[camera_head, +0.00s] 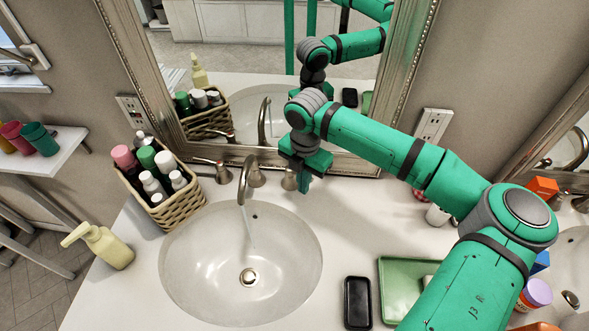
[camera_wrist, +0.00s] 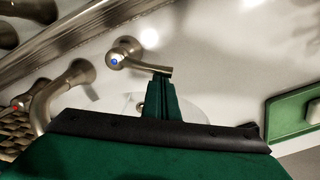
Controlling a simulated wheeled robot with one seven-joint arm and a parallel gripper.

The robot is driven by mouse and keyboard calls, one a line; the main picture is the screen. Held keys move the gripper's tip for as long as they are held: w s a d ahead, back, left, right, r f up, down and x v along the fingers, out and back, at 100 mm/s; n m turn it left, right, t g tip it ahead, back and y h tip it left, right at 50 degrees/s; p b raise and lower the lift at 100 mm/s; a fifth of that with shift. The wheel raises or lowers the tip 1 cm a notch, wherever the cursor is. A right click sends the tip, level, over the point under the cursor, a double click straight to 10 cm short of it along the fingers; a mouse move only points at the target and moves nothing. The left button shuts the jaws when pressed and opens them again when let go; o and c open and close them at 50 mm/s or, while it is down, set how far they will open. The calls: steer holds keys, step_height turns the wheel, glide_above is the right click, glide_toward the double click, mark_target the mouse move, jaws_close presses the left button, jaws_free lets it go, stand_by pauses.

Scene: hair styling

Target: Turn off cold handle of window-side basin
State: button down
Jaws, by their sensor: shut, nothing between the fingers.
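The window-side basin (camera_head: 190,265) is the white oval bowl at left in the head view, with a thin stream of water (camera_head: 247,228) falling from its curved spout (camera_head: 243,178). The cold handle (camera_head: 289,179) stands right of the spout, partly behind my gripper. In the wrist view the cold handle (camera_wrist: 122,52) has a blue dot, and its lever points right. My gripper (camera_head: 303,184) is shut and empty, pointing down just right of the handle. In the wrist view its fingertips (camera_wrist: 161,80) are at the lever's free end; I cannot tell if they touch.
A wicker basket (camera_head: 180,205) of bottles stands left of the faucet, and a yellow soap pump (camera_head: 108,246) is left of the basin. A black dish (camera_head: 357,302) and green tray (camera_head: 405,275) lie at right. The mirror (camera_head: 300,160) rises behind the faucet. The red-marked handle (camera_wrist: 18,106) is left of the spout.

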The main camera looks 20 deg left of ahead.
steer(key=shift+w, duration=0.2)
steer(key=shift+w+d, duration=0.25)
steer(key=shift+w, duration=0.8)
steer(key=shift+s+d, duration=0.1)
steer(key=shift+s, duration=0.5)
step_height(320, 180, up, 7)
stand_by(0.6)
